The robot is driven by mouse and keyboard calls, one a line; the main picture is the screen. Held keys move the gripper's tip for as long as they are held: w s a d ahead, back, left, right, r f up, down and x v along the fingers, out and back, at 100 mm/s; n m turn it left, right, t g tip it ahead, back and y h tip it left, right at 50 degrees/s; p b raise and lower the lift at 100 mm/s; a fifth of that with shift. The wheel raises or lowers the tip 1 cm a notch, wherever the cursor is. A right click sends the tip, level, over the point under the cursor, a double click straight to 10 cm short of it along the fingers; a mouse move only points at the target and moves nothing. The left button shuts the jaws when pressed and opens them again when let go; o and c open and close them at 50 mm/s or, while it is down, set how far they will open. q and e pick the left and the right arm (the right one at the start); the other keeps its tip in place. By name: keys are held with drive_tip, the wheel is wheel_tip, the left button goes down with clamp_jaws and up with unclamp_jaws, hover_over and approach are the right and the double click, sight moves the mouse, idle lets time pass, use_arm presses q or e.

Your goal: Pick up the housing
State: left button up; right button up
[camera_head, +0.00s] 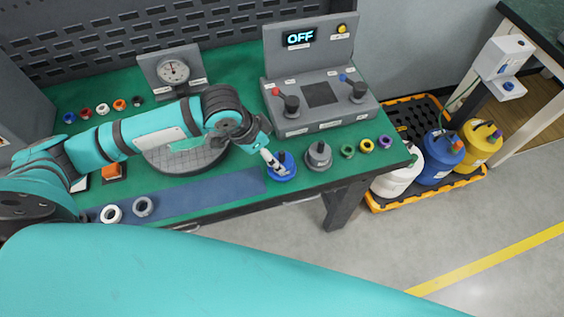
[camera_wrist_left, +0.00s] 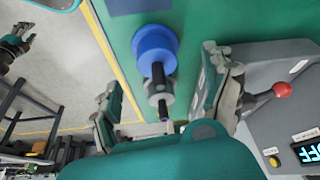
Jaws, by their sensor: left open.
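A blue round part (camera_head: 286,172) with a dark stem stands on the green bench near its front edge. A grey round part (camera_head: 318,157) with a knob on top stands just right of it. The frames do not settle which one is the housing. My left gripper (camera_head: 270,158) is low beside the blue part and partly covers it. In the left wrist view my left gripper (camera_wrist_left: 165,100) is open. The blue part (camera_wrist_left: 154,44) and grey part (camera_wrist_left: 160,92) show ahead, the grey one between the fingers. My right gripper (camera_wrist_left: 16,48) seems to show at the upper left, too small to read.
A grey control box (camera_head: 320,121) with a red and a blue knob stands behind the parts. Several small coloured rings (camera_head: 366,146) lie to the right. A dial gauge (camera_head: 173,70) stands at the back. A blue mat (camera_head: 195,200) runs along the front.

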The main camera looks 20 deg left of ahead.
sight(279, 158)
use_arm(q)
drive_tip(key=shift+w+d+f, duration=0.15)
drive_tip(key=shift+d+f, duration=0.05)
drive_tip(key=shift+f, duration=0.4)
drive_tip(key=shift+w+d+f, duration=0.15)
drive_tip(key=shift+f, duration=0.35)
drive_tip(key=shift+d+f, duration=0.25)
drive_tip(key=p+x, duration=0.1)
drive_tip(key=x, duration=0.2)
drive_tip(key=shift+w+d+f, duration=0.15)
drive_tip(key=shift+d+f, duration=0.1)
drive_tip(key=shift+d, duration=0.05)
drive_tip(key=shift+w+d+f, duration=0.1)
drive_tip(key=shift+d+f, duration=0.05)
drive_tip(key=shift+f, duration=0.2)
use_arm(e)
drive_tip(key=shift+w+d+r, duration=0.15)
drive_tip(key=shift+w+r, duration=0.5)
drive_tip(key=shift+w, duration=0.05)
use_arm(q)
clamp_jaws()
drive_tip(key=shift+r, duration=0.15)
